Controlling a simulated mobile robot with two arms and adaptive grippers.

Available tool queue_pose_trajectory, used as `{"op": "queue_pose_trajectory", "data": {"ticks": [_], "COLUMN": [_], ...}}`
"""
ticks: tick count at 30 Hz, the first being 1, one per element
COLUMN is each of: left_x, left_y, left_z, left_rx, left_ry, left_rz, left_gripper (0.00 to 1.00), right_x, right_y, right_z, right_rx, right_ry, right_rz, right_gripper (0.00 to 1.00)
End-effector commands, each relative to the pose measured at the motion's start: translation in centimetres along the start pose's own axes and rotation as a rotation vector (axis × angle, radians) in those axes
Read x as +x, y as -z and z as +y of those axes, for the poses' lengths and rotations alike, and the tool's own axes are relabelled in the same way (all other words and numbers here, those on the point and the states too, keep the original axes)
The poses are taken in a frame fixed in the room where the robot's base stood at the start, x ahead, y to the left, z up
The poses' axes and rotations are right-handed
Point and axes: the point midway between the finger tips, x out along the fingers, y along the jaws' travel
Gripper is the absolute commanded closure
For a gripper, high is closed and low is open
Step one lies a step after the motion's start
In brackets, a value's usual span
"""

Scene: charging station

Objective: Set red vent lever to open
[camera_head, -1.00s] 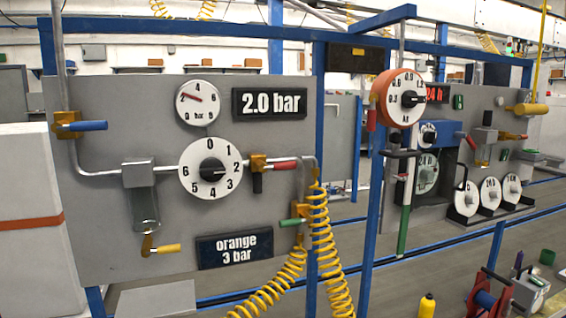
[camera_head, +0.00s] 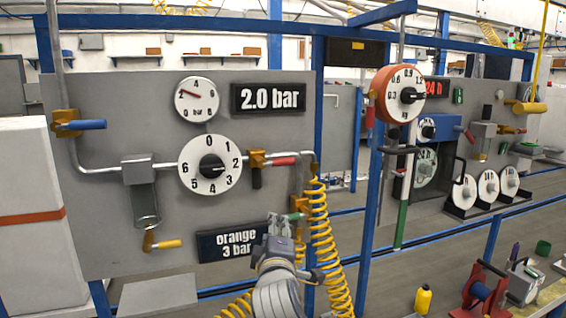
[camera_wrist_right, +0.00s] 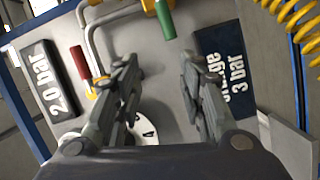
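The red vent lever (camera_head: 283,161) sticks out roughly horizontally to the right from a yellow valve body (camera_head: 256,161) on the grey panel, right of the large white dial. In the right wrist view the red lever (camera_wrist_right: 80,62) lies left of the fingers. My right gripper (camera_head: 279,226) is below the lever, in front of the panel and near the green lever (camera_head: 298,216). In the wrist view its fingers (camera_wrist_right: 160,68) are spread with nothing between them. The gripper is apart from the red lever. My left gripper is not in view.
A large dial (camera_head: 210,164) and a "2.0 bar" display (camera_head: 268,97) are on the panel. A sign (camera_head: 232,243) reads "orange 3 bar". Yellow coiled hoses (camera_head: 319,225) hang close to the right of my gripper. A blue post (camera_head: 370,190) stands farther right.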

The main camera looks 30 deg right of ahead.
Motion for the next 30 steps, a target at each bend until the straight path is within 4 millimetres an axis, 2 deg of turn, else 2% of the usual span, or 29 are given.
{"op": "queue_pose_trajectory", "data": {"ticks": [1,3,6,8,14,24,30], "left_x": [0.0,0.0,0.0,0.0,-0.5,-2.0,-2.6], "left_y": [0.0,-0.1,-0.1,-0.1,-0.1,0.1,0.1], "left_z": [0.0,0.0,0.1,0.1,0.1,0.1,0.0], "left_rx": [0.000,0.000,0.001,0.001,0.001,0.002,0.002], "left_ry": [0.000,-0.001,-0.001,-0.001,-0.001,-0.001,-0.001], "left_rz": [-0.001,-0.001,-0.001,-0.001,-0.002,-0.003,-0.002], "left_gripper": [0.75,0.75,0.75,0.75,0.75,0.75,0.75], "right_x": [0.6,1.0,1.2,1.3,2.5,8.4,10.8], "right_y": [0.6,1.1,1.4,1.6,1.7,1.4,1.4], "right_z": [3.1,6.3,9.5,10.6,11.8,13.2,13.7], "right_rx": [-0.035,-0.088,-0.140,-0.160,-0.177,-0.176,-0.174], "right_ry": [-0.066,-0.136,-0.203,-0.226,-0.242,-0.239,-0.239], "right_rz": [-0.007,-0.022,-0.042,-0.049,-0.057,-0.057,-0.056], "right_gripper": [0.63,0.63,0.63,0.63,0.63,0.63,0.63]}}
